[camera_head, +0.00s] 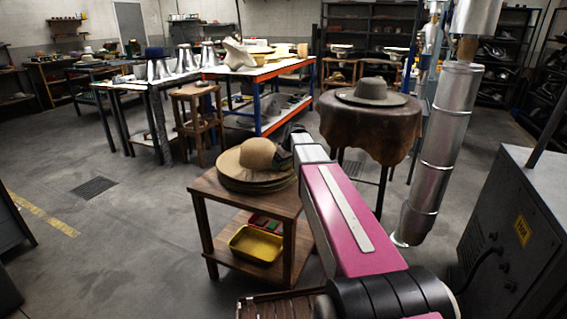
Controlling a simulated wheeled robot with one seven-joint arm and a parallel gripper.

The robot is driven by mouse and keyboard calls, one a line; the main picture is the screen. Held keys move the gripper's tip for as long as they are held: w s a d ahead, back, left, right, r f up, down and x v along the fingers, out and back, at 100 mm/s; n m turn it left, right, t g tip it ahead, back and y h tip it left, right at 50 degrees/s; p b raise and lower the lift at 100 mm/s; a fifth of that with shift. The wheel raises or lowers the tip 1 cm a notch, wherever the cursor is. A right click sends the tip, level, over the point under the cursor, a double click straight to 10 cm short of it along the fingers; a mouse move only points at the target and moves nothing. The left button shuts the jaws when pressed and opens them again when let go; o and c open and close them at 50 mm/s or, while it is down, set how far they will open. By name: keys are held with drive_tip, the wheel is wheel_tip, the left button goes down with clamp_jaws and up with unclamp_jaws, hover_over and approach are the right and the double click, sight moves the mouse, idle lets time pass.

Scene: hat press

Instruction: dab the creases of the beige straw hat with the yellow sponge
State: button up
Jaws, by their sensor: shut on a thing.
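The beige straw hat (257,156) sits crown up on top of a stack of wide-brimmed hats on a small wooden table. My gripper (284,157) is at the right side of its crown, over the brim; I cannot tell whether it touches the hat. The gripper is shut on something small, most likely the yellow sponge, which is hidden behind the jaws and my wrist. No yellow sponge shows clearly elsewhere. The hat's creases are too small to make out from here.
The wooden table (215,187) has a lower shelf with a yellow tray (256,246) and small red and green items. A grey hat (371,92) rests on a leather-covered round table (370,125) behind. A silver duct (440,150) and a grey cabinet (500,225) stand right. Floor at left is clear.

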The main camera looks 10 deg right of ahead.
drive_tip(key=shift+f, duration=0.6)
idle(1.4)
drive_tip(key=shift+r, duration=0.1)
wheel_tip(320, 180, up, 14)
idle(1.5)
idle(0.7)
drive_tip(key=shift+r, duration=0.5)
drive_tip(key=shift+f, duration=6.95)
drive_tip(key=shift+f, duration=0.2)
